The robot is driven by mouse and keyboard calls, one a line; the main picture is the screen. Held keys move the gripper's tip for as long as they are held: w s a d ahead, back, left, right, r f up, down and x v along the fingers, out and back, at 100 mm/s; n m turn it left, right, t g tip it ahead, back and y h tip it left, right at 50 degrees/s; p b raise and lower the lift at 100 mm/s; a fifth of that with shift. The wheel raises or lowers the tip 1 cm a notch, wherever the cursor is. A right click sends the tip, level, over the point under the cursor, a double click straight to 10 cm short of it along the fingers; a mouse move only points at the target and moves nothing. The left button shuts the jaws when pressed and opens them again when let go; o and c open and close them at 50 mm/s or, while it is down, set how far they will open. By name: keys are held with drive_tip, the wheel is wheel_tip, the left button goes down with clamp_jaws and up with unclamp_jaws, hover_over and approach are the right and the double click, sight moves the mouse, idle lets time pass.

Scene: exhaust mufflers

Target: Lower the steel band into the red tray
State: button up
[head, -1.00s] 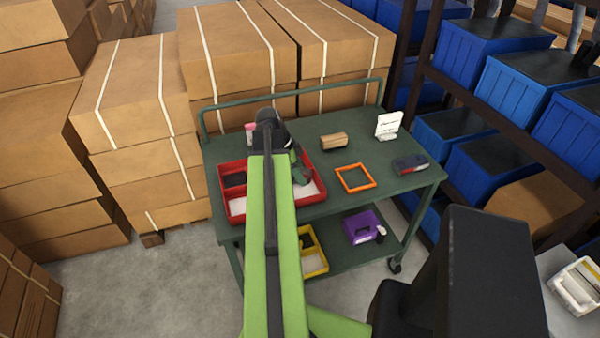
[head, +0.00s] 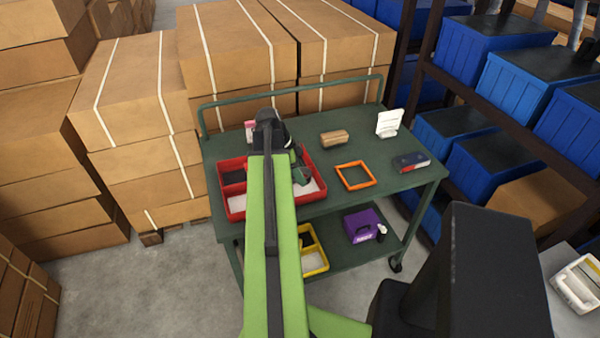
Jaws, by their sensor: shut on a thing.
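The red tray (head: 311,197) sits on the left part of the green cart's top. It has compartments, one with a dark floor and others with pale floors. My gripper (head: 301,178) is over the right part of the tray, mostly behind my green arm. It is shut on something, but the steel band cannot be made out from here. How far the gripper is above the tray floor is hard to tell.
On the green cart top (head: 350,205) are an orange frame (head: 355,176), a brown block (head: 334,137), a white card (head: 389,123) and a dark box (head: 410,162). The lower shelf holds a yellow tray (head: 313,262) and a purple box (head: 361,225). Cartons stand behind.

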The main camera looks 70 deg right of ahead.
drive_tip(key=o, duration=1.5)
drive_tip(key=p+v, duration=1.6)
drive_tip(key=v, duration=0.1)
drive_tip(key=shift+s+r, duration=0.1)
drive_tip(key=shift+r, duration=0.2)
drive_tip(key=shift+f, duration=0.1)
